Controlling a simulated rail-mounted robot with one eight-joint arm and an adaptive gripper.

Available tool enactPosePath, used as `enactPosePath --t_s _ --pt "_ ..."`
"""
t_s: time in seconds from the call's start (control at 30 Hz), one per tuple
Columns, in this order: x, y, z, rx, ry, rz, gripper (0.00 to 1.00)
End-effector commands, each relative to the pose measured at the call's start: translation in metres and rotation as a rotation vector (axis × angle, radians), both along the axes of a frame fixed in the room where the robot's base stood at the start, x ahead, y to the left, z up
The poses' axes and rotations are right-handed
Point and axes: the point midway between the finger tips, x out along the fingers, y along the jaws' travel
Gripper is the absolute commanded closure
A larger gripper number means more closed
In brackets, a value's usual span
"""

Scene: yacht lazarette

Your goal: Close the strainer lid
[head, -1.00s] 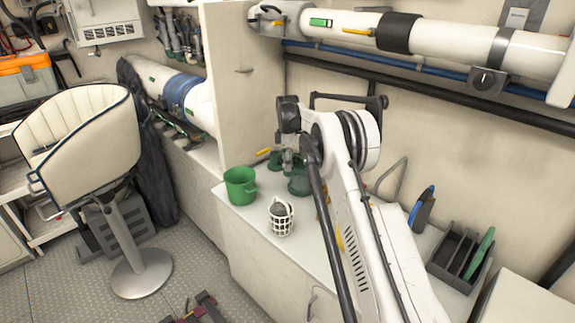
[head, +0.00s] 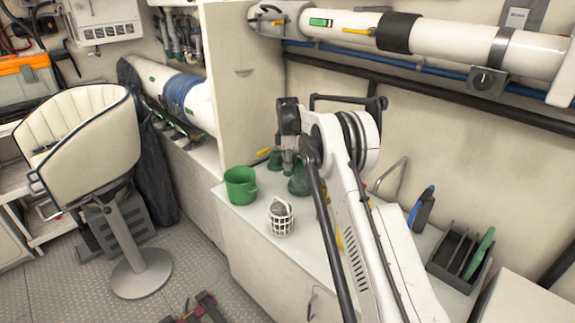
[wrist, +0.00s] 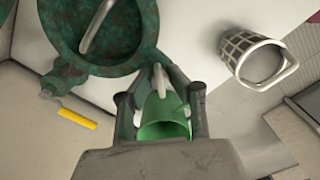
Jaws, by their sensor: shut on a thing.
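The dark green strainer (head: 298,183) stands on the counter and is partly hidden by my arm in the head view. In the wrist view its round mottled green top (wrist: 65,35) fills the upper left, with a curved metal bar across it. I cannot tell the lid from the body or how far the lid stands open. My gripper (wrist: 160,82) is at the strainer's near rim, its fingers closed in on a small pale metal piece (wrist: 166,83). The head view shows my gripper (head: 287,165) only small, beside the strainer.
A green pot (head: 240,187) stands left on the counter; it shows beyond my fingers in the wrist view (wrist: 163,120). A white strainer basket (head: 281,218) stands in front. A yellow lever (wrist: 77,118) is beside the strainer. A dark divided tray (head: 452,258) is at right.

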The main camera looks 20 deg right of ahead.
Motion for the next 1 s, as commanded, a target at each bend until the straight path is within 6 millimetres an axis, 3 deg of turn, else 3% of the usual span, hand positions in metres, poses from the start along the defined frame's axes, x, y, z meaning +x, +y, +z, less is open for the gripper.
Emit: enactPosePath --t_s 0.4,0.43,0.57,0.83,1.0 --pt "0.0 0.0 0.0 0.0 0.0 0.001 1.0" --pt "0.0 0.0 0.0 0.0 0.0 0.001 0.8" --pt "0.0 0.0 0.0 0.0 0.0 0.001 0.64" --pt "0.0 0.0 0.001 0.0 0.0 0.001 0.64" --pt "0.0 0.0 0.016 0.0 0.0 0.001 0.64"
